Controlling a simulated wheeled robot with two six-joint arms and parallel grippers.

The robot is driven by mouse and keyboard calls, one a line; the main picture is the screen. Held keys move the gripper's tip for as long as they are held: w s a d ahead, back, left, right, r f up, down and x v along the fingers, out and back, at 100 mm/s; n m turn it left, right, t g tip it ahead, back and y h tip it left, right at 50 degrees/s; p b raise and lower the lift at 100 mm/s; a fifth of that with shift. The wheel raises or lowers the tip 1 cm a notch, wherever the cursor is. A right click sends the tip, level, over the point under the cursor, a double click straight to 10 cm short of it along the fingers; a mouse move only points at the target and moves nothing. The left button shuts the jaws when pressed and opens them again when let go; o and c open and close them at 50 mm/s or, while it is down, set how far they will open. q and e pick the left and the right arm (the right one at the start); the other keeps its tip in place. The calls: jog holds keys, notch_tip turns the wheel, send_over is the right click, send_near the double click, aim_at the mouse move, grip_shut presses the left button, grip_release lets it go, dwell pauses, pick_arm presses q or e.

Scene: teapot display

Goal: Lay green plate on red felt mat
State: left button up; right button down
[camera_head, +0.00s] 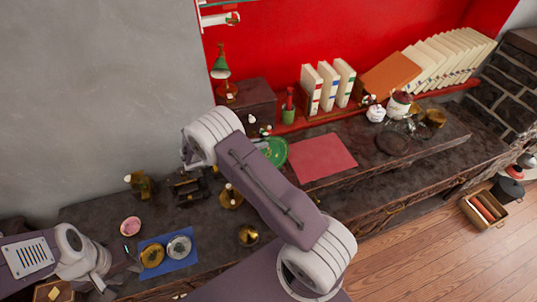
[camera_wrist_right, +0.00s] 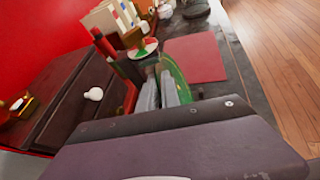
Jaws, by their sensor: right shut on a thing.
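The green plate (camera_head: 275,151) shows in the head view, partly hidden behind my right arm, close to the left edge of the red felt mat (camera_head: 322,158). In the right wrist view my right gripper (camera_wrist_right: 163,80) is shut on the green plate (camera_wrist_right: 179,80), which is tilted steeply, seen nearly edge-on. The bare red mat (camera_wrist_right: 194,58) lies just beyond it. In the head view my right arm hides its gripper. My left gripper (camera_head: 122,266) is low at the left, near the blue mat; its finger opening is unclear.
A dark drawer cabinet (camera_wrist_right: 62,95) and a green pencil cup (camera_head: 288,115) stand close to the plate. White books (camera_head: 328,86) stand behind the mat. Dark dishes (camera_head: 392,143) lie to its right. A blue mat (camera_head: 183,263) holds round metal dishes at the left.

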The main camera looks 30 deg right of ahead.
dwell(0.5)
jog(key=shift+r+b, duration=0.2)
jog(key=shift+b, duration=0.25)
jog(key=a+b, duration=0.3)
jog(key=a, duration=1.5)
jog(key=shift+s+r+b, duration=0.15)
jog(key=shift+s+b, duration=0.15)
jog(key=shift+s, duration=0.1)
